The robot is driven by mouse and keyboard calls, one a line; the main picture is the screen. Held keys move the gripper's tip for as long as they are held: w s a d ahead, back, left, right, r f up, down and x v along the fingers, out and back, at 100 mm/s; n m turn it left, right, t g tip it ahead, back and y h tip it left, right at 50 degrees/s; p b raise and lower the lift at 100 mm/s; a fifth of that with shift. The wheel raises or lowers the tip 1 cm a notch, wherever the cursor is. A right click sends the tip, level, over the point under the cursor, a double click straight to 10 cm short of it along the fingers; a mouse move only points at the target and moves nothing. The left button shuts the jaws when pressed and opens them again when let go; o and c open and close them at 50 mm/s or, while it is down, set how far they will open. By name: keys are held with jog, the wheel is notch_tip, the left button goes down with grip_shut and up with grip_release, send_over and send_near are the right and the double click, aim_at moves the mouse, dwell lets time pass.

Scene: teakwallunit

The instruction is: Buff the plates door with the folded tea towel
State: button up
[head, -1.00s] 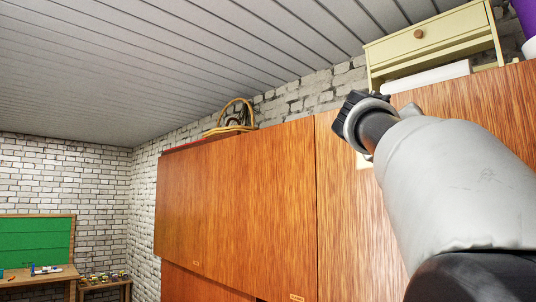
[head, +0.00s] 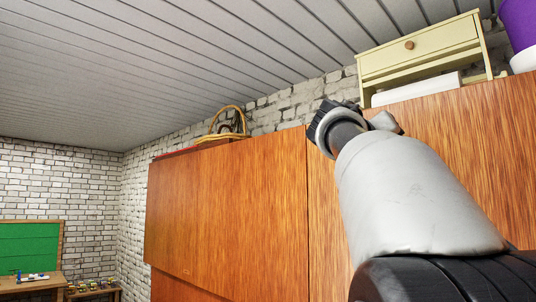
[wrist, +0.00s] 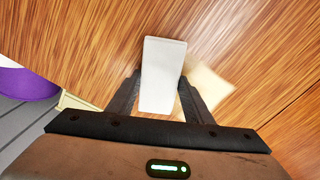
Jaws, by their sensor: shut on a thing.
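My gripper (wrist: 160,98) is shut on the folded tea towel (wrist: 161,62), a flat white pad that sticks out past the fingertips in the wrist view. Behind it is a brown wood-grain door (wrist: 100,60). A pale cream square patch (wrist: 207,85) shows on that door just right of the towel, partly behind the right finger. I cannot tell whether the towel touches the door. In the head view my arm hides the towel and the patch, in front of the right-hand cabinet door (head: 455,150). No readable label shows which door is the plates door.
Another wood door (head: 230,200) lies left of a vertical seam. On the cabinet top stand a wicker basket (head: 228,122), a cream drawer unit (head: 420,50) with a white roll-like thing (head: 418,88) under it, and a purple container (head: 520,22). Open room lies left.

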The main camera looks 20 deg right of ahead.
jog(key=shift+w+a+r+p, duration=0.9)
jog(key=shift+w+a+p, duration=1.4)
jog(key=shift+w, duration=3.6)
jog(key=s+d+b, duration=0.3)
jog(key=s, duration=0.4)
jog(key=s+d+b, duration=0.3)
jog(key=s, duration=0.5)
jog(key=shift+a, duration=0.1)
jog(key=shift+b+v, duration=1.7)
jog(key=shift+v, duration=1.15)
